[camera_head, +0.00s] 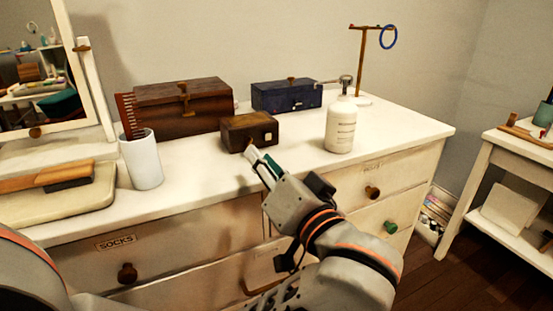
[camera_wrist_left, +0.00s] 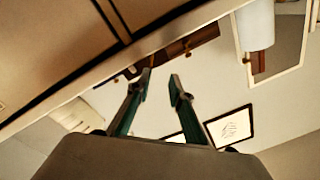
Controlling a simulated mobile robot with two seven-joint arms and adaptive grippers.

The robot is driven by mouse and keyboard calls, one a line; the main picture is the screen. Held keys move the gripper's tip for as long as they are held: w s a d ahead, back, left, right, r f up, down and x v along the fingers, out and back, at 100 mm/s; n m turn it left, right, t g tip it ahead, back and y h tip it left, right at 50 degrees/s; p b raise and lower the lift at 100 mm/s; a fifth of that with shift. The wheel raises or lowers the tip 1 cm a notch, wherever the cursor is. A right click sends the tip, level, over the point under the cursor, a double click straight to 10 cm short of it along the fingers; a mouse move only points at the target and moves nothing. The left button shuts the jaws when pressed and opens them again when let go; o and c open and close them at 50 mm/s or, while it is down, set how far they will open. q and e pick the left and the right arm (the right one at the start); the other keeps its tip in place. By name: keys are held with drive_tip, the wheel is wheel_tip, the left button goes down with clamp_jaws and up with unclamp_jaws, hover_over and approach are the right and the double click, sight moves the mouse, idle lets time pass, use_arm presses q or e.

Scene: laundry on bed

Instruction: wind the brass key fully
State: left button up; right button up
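A small dark wooden box (camera_head: 240,133) with a pale square on its front stands on the white dresser top. A small brass-coloured bit (camera_head: 250,143) shows low on its front, just beyond my fingertips; it may be the brass key, but it is too small to be sure. My left gripper (camera_head: 259,160) reaches toward the box front from the near edge of the dresser. In the left wrist view my left gripper (camera_wrist_left: 161,78) has its two fingers apart with nothing between them. My right gripper is out of view.
A white pump bottle (camera_head: 341,127) stands right of the box. A larger wooden chest (camera_head: 205,106) and a blue box (camera_head: 275,97) stand behind. A white cup (camera_head: 142,162) with a comb is at left. A ring stand (camera_head: 361,60) is at back right.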

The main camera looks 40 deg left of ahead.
sight(250, 143)
use_arm(q)
drive_tip(key=shift+w+f+n+h, duration=0.3)
drive_tip(key=shift+w+f, duration=0.2)
drive_tip(key=shift+w, duration=0.15)
drive_tip(key=shift+b+x, duration=0.35)
drive_tip(key=shift+x, duration=3.3)
drive_tip(key=shift+s+r, duration=0.1)
drive_tip(key=shift+r, duration=0.05)
clamp_jaws()
